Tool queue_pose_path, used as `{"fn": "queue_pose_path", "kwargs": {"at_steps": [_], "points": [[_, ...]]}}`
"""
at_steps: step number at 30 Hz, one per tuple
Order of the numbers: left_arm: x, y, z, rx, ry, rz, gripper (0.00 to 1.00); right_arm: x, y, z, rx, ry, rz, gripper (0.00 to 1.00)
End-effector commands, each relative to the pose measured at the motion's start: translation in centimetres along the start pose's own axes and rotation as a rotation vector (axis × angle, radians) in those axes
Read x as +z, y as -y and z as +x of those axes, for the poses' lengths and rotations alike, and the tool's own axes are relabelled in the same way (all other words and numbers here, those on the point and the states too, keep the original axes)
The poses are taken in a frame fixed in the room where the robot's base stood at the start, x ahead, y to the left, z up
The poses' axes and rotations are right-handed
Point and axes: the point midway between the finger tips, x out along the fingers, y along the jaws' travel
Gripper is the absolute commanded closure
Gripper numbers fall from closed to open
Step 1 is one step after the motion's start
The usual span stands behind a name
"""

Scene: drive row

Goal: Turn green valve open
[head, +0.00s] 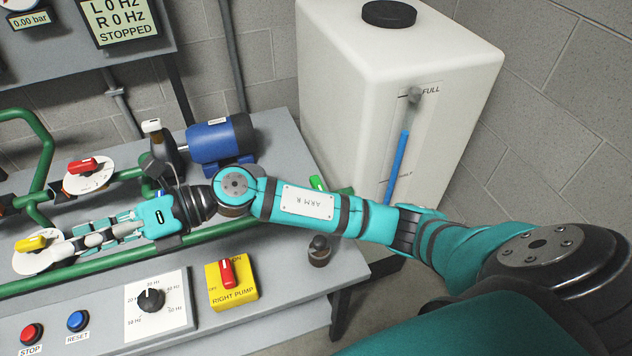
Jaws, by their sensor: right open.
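The green valve's handle (317,183) shows just behind my right arm, near the bench's right end and beside the white tank. My arm hides the lower part of the valve, so I cannot tell its setting. My right gripper (84,241) is open and far left of the green handle. Its fingers point left, close to the yellow valve handle (33,243); I cannot tell whether they touch the dial plate there. My left gripper is out of view.
A red valve handle (82,166) sits behind my right gripper. Green pipes (225,235) run along the bench. A blue motor (215,141) stands behind my forearm. The right pump switch (230,285), a speed knob (150,298) and buttons line the front. The white tank (350,95) stands right.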

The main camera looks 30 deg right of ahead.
Motion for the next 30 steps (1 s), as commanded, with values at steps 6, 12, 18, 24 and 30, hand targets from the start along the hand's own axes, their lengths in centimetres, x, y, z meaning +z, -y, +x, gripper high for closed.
{"fn": "queue_pose_path", "kwargs": {"at_steps": [6,12,18,24,30], "points": [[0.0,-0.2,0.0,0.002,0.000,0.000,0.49,-6.0,8.4,-7.0,-0.239,-0.781,-0.403,0.13],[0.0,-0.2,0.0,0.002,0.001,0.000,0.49,-1.7,14.0,-22.7,-0.594,-1.429,-0.492,0.13],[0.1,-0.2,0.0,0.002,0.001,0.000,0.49,4.8,12.2,-33.9,-0.877,-1.786,-0.374,0.13],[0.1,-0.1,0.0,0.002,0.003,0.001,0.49,6.2,11.2,-36.9,-0.952,-1.872,-0.311,0.13],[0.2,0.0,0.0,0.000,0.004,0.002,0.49,4.1,12.9,-38.3,-0.948,-1.871,-0.308,0.13]]}}
